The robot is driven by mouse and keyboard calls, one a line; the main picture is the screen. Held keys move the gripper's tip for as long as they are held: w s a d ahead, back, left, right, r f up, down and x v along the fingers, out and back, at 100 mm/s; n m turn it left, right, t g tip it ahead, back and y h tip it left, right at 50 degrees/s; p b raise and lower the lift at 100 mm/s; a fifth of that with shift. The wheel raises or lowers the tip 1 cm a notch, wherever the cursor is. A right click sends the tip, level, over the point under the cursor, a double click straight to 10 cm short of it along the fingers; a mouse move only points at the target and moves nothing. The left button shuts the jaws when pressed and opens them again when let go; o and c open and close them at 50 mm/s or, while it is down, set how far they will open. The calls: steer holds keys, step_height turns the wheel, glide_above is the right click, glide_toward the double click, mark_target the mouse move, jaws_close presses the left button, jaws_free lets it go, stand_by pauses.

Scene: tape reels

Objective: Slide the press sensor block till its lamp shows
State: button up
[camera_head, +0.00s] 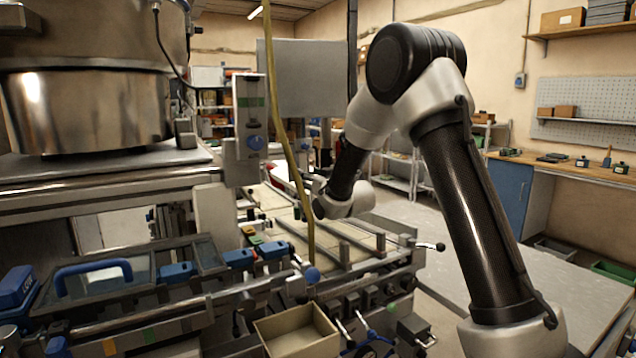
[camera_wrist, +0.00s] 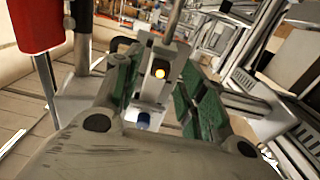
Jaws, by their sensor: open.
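In the wrist view, a small grey sensor block (camera_wrist: 153,88) stands between the fingers of my gripper (camera_wrist: 157,66). A round lamp (camera_wrist: 159,73) on its dark face shows orange-yellow. A blue knob (camera_wrist: 144,120) sits below the block. My gripper's two green-padded fingers are open, one on each side of the block. A gap shows on the right; whether the left pad touches the block I cannot tell. In the head view my arm reaches down toward the machine, and I cannot make out the fingers or the block there.
A metal rod (camera_wrist: 174,20) rises behind the block. A red part (camera_wrist: 35,25) stands at the upper left of the wrist view. In the head view, a large metal drum (camera_head: 85,105), an upright housing with a blue knob (camera_head: 250,130) and a yellow hose (camera_head: 291,165) stand left of my arm.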

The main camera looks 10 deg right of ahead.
steer(key=v, duration=1.1)
steer(key=s+d+r+m+g+h, duration=0.2)
steer(key=s+d+g+h, duration=0.35)
steer(key=s, duration=0.85)
steer(key=s+d+f+g, duration=0.1)
steer(key=s+d+g, duration=0.2)
steer(key=s, duration=1)
steer(key=s+d+f+m+g, duration=0.1)
steer(key=s+d+g, duration=0.2)
steer(key=s, duration=1.1)
steer(key=shift+f+g+y, duration=0.3)
steer(key=shift+g+y, duration=0.15)
steer(key=shift+g, duration=0.4)
steer(key=shift+c, duration=0.5)
